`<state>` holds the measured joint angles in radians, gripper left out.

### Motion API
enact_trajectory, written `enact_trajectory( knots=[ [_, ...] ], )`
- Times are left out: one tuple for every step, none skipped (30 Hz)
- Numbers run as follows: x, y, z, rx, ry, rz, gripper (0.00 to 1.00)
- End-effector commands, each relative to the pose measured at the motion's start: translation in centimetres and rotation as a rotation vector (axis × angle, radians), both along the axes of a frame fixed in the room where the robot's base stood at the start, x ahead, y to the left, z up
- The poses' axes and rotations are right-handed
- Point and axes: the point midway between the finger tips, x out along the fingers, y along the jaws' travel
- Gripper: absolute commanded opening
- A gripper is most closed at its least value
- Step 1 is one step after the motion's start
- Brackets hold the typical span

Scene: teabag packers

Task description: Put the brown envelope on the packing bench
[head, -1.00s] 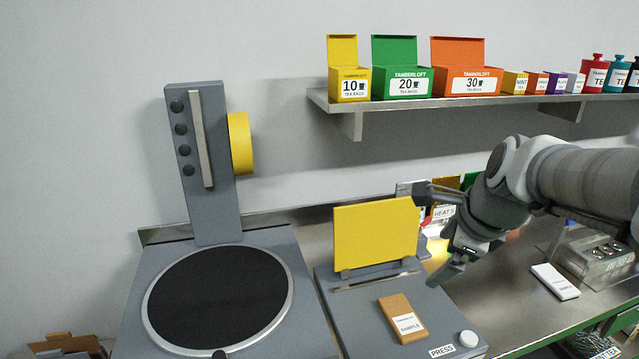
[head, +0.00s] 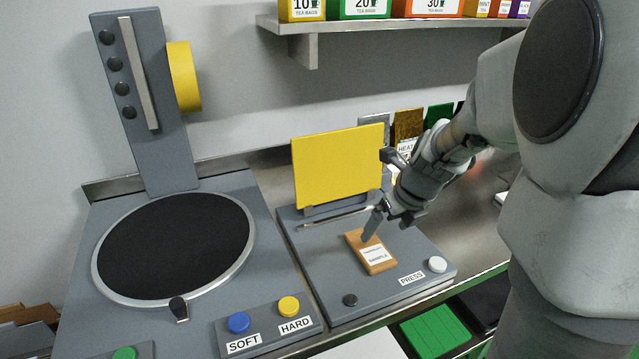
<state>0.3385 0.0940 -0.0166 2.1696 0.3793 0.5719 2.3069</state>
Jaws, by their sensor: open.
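The brown envelope (head: 370,252), with a white label reading SAMPLE, lies flat on the grey base of the press (head: 330,275). My gripper (head: 377,197) is open and empty. Its lower finger is over the upper end of the envelope, and I cannot tell whether it touches. Its upper finger is by the right edge of the yellow panel. The grey steel bench top (head: 455,215) shows to the right of the press, partly hidden by my arm. I cannot tell which surface is the packing bench.
The upright yellow panel (head: 338,165) stands just behind the envelope. A white button (head: 437,264) is at the press's right corner. A round black plate machine (head: 175,248) is at left. Upright coloured cards (head: 408,124) stand behind my gripper. A shelf (head: 390,24) with boxes hangs above.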

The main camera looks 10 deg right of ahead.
Motion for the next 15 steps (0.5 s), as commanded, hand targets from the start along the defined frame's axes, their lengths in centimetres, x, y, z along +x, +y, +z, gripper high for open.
enact_trajectory(
  knots=[
    [0.4,0.1,-1.3,0.001,0.002,-0.001,1.00],
    [0.6,0.1,-1.8,0.002,0.002,0.000,1.00],
    [0.8,0.2,-2.3,0.001,0.002,-0.001,1.00],
    [1.0,0.2,-2.6,0.001,0.001,-0.002,1.00],
    [1.1,0.2,-2.9,0.001,0.001,-0.001,1.00],
    [1.2,0.2,-3.2,0.001,0.001,-0.001,1.00],
    [1.3,0.3,-3.4,0.001,0.001,0.000,1.00],
    [1.4,0.3,-3.5,0.000,0.000,0.000,1.00],
    [1.5,0.3,-3.6,0.000,-0.001,0.001,1.00],
    [1.5,0.3,-3.7,0.000,-0.001,0.001,1.00],
    [1.6,0.4,-3.9,0.000,-0.001,0.001,1.00],
    [1.8,0.4,-4.4,0.000,0.001,0.001,1.00],
    [1.9,0.5,-4.8,0.001,0.002,0.000,1.00],
    [2.1,0.6,-5.3,0.001,0.002,0.001,1.00],
    [2.4,0.7,-5.9,0.000,0.001,0.001,1.00]
  ],
)
